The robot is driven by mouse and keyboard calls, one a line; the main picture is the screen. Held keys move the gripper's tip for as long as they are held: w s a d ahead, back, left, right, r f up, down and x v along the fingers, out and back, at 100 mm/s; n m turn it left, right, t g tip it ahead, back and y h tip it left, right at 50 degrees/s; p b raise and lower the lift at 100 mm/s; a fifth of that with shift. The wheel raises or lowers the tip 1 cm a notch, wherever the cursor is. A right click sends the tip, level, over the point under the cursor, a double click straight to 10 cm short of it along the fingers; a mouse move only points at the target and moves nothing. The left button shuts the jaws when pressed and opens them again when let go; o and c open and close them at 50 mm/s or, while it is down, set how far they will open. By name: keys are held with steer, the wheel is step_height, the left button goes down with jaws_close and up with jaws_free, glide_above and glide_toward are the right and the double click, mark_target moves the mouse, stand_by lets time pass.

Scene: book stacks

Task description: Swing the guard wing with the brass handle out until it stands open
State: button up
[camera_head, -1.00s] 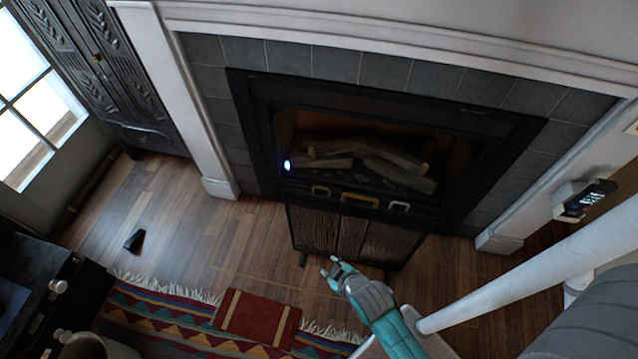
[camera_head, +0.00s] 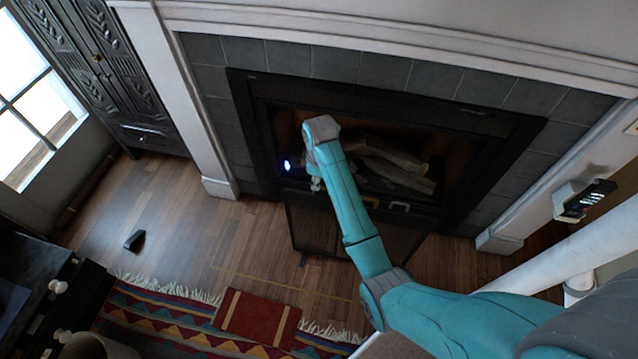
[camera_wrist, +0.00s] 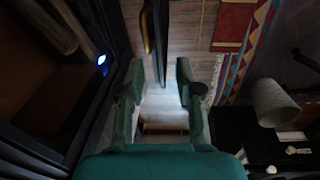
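The dark mesh fire guard (camera_head: 314,230) stands in panels in front of the fireplace. My arm hides its middle part in the head view. A handle (camera_head: 400,206) at the top of its right panel looks pale silver, and part of the middle handle (camera_head: 371,201) shows beside my arm. The left handle is hidden behind my gripper (camera_head: 317,186). In the wrist view my gripper (camera_wrist: 160,78) is open, fingers apart, with nothing visibly held. The guard's top edge (camera_wrist: 159,45) shows nearly edge-on between and beyond the fingertips, with a yellowish handle (camera_wrist: 147,32) on it.
Logs (camera_head: 398,170) lie in the firebox behind the guard, near a small blue-white light (camera_head: 287,165). The wooden floor (camera_head: 240,235) before the guard is mostly clear. A patterned rug (camera_head: 160,320) and a small black wedge (camera_head: 134,241) lie at lower left.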

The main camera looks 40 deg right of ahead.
step_height(320, 180, up, 4)
steer(key=w+d+g, duration=0.1)
steer(key=w+d, duration=0.1)
steer(key=shift+n, duration=0.3)
step_height(320, 180, down, 11)
steer(key=shift+s+r, duration=0.1)
steer(key=shift+r, duration=0.1)
jaws_close()
